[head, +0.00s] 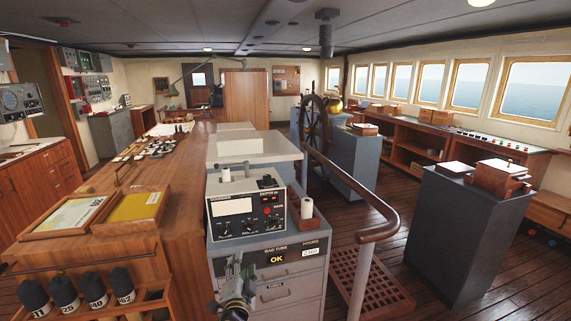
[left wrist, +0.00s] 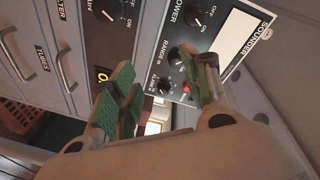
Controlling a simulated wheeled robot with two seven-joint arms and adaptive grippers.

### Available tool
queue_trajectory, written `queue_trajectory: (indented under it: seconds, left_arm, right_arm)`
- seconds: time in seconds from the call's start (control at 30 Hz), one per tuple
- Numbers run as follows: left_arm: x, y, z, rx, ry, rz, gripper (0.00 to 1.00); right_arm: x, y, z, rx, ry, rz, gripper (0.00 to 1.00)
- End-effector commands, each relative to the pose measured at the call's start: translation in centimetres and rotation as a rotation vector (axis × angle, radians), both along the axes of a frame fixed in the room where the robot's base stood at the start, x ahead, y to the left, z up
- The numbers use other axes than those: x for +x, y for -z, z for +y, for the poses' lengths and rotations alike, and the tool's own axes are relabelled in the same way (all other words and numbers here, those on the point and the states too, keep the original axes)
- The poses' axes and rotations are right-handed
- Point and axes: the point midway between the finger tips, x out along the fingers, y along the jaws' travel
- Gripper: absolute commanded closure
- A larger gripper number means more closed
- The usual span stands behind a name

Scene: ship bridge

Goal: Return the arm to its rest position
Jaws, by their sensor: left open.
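My left gripper (head: 236,280) shows at the bottom centre of the head view, in front of the grey sounder cabinet (head: 283,293). In the left wrist view its two green-padded fingers (left wrist: 166,98) stand apart with nothing held between them. Beyond them are the black sounder panel (left wrist: 205,35) with its knobs and the cabinet drawers (left wrist: 65,50). In the head view the fingers are below the sounder panel (head: 245,220); I cannot tell whether they touch the cabinet front. My right gripper is in neither view.
A wooden chart table (head: 180,190) with two trays is left of the cabinet. A rack of labelled dark rolls (head: 92,288) is at the lower left. A handrail (head: 362,235) and a wooden grating (head: 375,285) are to the right. Open floor (head: 400,205) lies beyond.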

Motion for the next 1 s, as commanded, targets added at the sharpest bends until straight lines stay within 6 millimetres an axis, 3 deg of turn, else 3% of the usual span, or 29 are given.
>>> queue_trajectory:
  seconds: [0.27, 0.57, 0.77, 1.0]
  left_arm:
    - [0.5, 11.3, -2.0, -0.123, 0.103, 0.182, 0.53]
    - [-1.5, 24.0, -1.8, -0.267, 0.129, 0.385, 0.53]
    - [-4.5, 32.4, -0.6, -0.363, 0.103, 0.520, 0.53]
    - [-9.9, 41.8, 1.6, -0.475, 0.033, 0.674, 0.53]
  right_arm:
    - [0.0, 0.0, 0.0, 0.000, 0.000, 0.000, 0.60]
    - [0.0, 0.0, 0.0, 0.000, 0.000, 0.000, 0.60]
    - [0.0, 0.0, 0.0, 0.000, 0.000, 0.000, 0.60]
    - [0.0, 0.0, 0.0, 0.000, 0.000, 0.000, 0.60]
